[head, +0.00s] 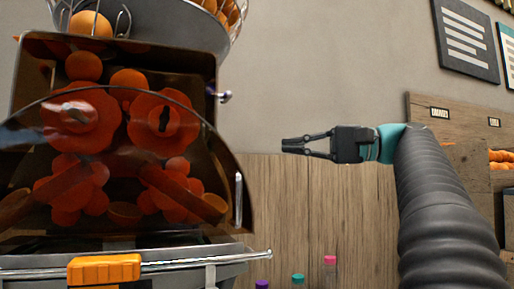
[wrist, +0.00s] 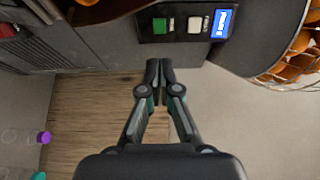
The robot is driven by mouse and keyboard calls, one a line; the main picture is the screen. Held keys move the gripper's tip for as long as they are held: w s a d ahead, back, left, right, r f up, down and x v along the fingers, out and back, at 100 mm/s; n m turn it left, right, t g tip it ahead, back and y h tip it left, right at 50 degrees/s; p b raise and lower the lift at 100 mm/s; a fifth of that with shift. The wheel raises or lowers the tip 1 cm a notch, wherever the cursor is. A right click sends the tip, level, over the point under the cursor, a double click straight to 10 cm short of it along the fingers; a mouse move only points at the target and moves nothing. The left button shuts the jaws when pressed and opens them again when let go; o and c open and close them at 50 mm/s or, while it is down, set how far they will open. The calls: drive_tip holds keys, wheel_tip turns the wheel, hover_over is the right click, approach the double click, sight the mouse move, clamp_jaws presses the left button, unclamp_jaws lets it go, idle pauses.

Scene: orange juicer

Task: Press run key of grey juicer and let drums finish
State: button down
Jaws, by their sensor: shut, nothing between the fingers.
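The grey juicer (head: 150,22) fills the left of the head view. Its orange drums (head: 80,118) and several oranges show through a dark clear cover. In the wrist view its side control panel (wrist: 177,36) has a green key (wrist: 160,26), a white key (wrist: 195,24) and a lit blue display (wrist: 224,22). The small labels are too blurred to read surely. My gripper (head: 284,146) is shut and empty, to the right of the juicer. In the wrist view its fingertips (wrist: 160,64) point at the panel, just short of the green key, apart from it.
A wire basket of oranges (wrist: 296,58) sits beside the panel. A red part (wrist: 8,30) shows at the wrist view's left. Bottles with purple (head: 262,284), teal (head: 298,279) and pink caps (head: 330,260) stand low by the wooden panel (head: 290,200). Wall space around my gripper is clear.

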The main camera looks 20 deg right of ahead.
drive_tip(key=x, duration=1.3)
drive_tip(key=shift+a, duration=0.15)
